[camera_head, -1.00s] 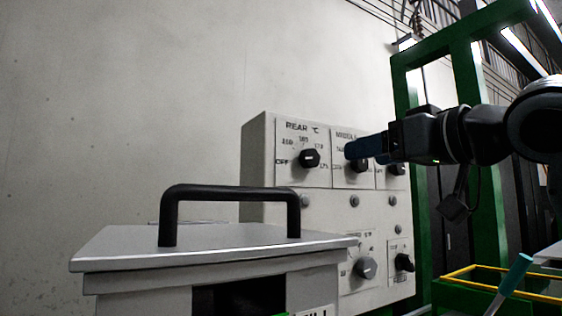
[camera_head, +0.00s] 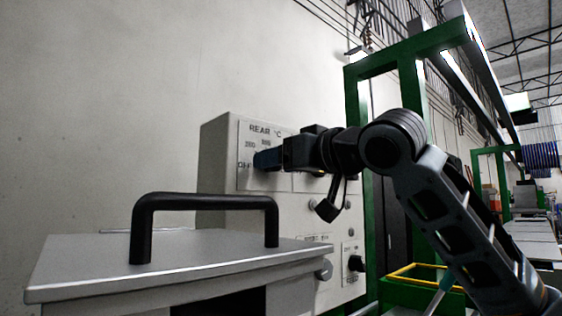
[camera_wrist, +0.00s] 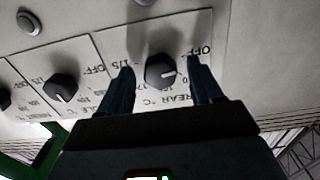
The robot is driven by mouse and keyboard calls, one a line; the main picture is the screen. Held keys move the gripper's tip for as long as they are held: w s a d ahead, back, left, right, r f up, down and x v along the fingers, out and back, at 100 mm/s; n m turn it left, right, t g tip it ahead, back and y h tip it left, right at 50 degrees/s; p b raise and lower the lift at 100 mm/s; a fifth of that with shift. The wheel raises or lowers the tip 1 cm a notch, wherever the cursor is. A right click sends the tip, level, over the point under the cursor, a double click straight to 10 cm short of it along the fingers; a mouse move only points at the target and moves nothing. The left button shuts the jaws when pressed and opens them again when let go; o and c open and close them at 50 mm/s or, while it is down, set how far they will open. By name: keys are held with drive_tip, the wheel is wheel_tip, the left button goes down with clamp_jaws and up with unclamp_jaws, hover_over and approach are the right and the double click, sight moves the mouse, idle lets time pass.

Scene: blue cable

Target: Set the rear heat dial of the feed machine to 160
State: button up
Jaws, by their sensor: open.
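The feed machine's control panel (camera_head: 215,160) is a pale box with labelled dials. The rear heat dial (camera_wrist: 160,71) is a black knob on the plate marked REAR °C, and its white mark points to the right, toward OFF, in the upside-down wrist view. My gripper (camera_wrist: 162,78) is open, with one blue finger on each side of this dial. I cannot tell whether the fingers touch it. In the head view my gripper (camera_head: 262,159) covers the rear dial.
A second dial (camera_wrist: 61,88) sits beside the rear plate. A grey lidded box with a black handle (camera_head: 205,202) stands in front of the panel. A green frame (camera_head: 357,120) rises behind my arm. A green crate with a yellow rim (camera_head: 415,285) is at lower right.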

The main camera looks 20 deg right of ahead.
drive_tip(key=c, duration=1.1)
drive_tip(key=shift+o, duration=0.2)
drive_tip(key=shift+p, duration=0.3)
drive_tip(key=m+p, duration=0.9)
drive_tip(key=shift+m+p, duration=0.3)
drive_tip(key=shift+p, duration=0.1)
